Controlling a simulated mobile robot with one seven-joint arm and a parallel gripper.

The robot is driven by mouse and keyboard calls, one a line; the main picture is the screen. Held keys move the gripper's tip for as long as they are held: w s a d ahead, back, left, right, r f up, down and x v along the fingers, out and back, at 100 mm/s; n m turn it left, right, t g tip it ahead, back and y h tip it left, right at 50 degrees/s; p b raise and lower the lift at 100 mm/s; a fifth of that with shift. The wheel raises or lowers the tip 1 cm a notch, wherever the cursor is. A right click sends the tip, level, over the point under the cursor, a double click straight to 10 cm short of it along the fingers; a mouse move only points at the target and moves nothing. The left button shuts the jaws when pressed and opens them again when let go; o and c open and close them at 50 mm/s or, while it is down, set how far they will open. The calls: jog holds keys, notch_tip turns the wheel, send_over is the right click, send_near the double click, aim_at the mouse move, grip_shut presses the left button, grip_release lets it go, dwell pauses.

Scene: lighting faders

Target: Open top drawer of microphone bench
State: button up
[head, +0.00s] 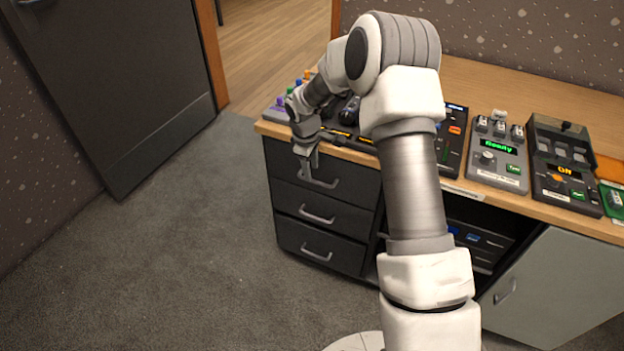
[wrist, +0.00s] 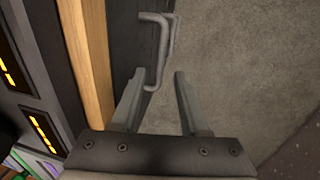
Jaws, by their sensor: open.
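The microphone bench has a wooden top and a dark stack of three drawers at its left end. The top drawer (head: 348,187) looks closed, with a grey bar handle (head: 320,182) on its front. In the wrist view the handle (wrist: 163,50) stands out from the dark drawer front, just beyond the fingertips. My gripper (head: 306,160) is at the top drawer's front, close to the handle. In the wrist view my gripper (wrist: 160,85) is open, with one finger on each side of the handle's line. I cannot tell whether a finger touches the handle.
Two lower drawers (head: 318,215) with bar handles sit below. Several control units, including one with a green display (head: 497,146), stand on the wooden top (head: 470,75). A grey cabinet door (head: 560,285) is at the right. The carpet (head: 180,240) before the drawers is clear.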

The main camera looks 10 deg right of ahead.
aim_at(313, 180)
jog(key=shift+w+d+f+b, duration=0.1)
jog(key=shift+w+f+b, duration=0.1)
jog(key=shift+f, duration=0.75)
jog(key=shift+w+d+f+b, duration=0.1)
jog(key=shift+f+b, duration=0.05)
jog(key=shift+f, duration=0.75)
grip_shut()
